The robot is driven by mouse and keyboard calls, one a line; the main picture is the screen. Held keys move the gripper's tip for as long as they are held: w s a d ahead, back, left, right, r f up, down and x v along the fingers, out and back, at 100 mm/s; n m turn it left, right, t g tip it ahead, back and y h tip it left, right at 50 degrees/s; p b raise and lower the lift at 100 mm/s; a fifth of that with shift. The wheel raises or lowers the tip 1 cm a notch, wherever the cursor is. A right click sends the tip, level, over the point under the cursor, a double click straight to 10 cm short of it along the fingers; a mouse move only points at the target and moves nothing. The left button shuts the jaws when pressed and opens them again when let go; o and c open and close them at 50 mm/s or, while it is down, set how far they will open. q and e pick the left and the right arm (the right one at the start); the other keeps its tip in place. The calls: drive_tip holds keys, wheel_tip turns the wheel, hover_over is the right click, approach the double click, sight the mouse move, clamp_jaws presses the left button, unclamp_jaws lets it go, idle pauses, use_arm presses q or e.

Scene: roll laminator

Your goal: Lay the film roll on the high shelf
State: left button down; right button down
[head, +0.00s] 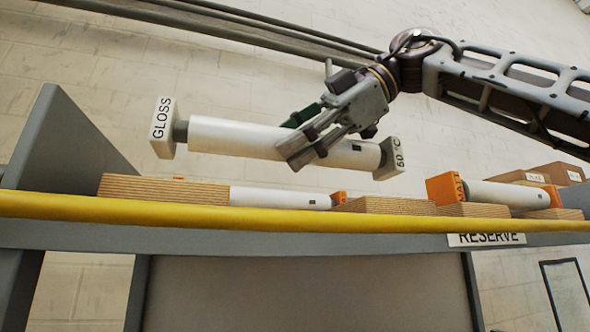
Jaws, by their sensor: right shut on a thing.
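The film roll (235,138) is a white cylinder with grey square end blocks. Its left end reads GLOSS and its right end reads 50 °C. My right gripper (300,145) is shut on it right of its middle and holds it above the high shelf (300,240), tilted slightly down to the right. The shelf has a yellow front bar (300,216) and plywood cradles (165,190). A second white roll (280,197) lies low behind the bar, below the held roll. My left gripper is not in view.
An orange-ended roll (500,194) rests on plywood blocks at the right, above a RESERVE label (486,239). A grey upright panel (70,145) stands at the shelf's left end. A rail (240,22) crosses the top.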

drive_tip(key=shift+f, duration=0.3)
drive_tip(key=shift+f, duration=0.1)
drive_tip(key=shift+f, duration=1.75)
drive_tip(key=shift+f, duration=0.25)
drive_tip(key=c, duration=0.7)
unclamp_jaws()
drive_tip(key=shift+c, duration=0.2)
drive_tip(key=shift+r, duration=0.1)
